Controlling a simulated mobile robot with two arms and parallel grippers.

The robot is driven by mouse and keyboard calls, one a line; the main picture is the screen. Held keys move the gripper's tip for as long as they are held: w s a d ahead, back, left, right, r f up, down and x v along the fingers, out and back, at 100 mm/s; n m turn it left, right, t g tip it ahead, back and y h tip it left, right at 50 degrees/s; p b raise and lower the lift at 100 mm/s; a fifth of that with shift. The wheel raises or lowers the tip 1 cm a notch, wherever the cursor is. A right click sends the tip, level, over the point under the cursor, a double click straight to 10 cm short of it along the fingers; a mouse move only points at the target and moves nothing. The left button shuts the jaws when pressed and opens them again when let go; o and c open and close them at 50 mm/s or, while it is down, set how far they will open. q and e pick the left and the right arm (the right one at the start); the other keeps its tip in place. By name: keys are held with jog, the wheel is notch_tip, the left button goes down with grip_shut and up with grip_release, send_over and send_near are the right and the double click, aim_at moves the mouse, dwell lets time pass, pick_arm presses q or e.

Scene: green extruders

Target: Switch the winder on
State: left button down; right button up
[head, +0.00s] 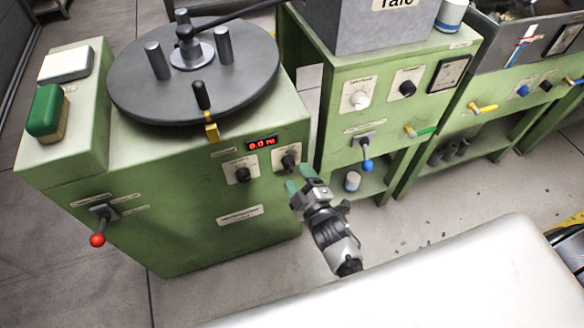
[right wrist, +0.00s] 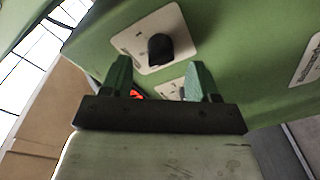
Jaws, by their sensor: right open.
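The winder (head: 235,135) is a green cabinet with a dark round turntable (head: 192,70) on top, at the left in the head view. Its front has a red-lit display (head: 262,143), a left black knob (head: 242,174) and a right black knob (head: 288,161) on pale plates. A red-ball lever (head: 97,239) sits lower left on the front. My right gripper (head: 299,180) is open and empty, just in front of and below the right knob. In the right wrist view a black knob (right wrist: 160,48) shows beyond the open green fingers (right wrist: 160,80), apart from them. My left gripper is out of view.
A second green machine (head: 385,95) with a blue-ball lever (head: 367,164) stands to the right, across a narrow gap. A white surface (head: 430,285) fills the lower right. Floor shows between.

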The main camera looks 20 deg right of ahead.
aim_at(292, 171)
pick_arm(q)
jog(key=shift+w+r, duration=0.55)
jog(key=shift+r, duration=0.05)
pick_arm(e)
jog(key=shift+w+a, duration=0.15)
jog(key=shift+w, duration=0.9)
jog(key=shift+w+a, duration=0.15)
jog(key=shift+w, duration=0.85)
jog(key=shift+c, duration=0.3)
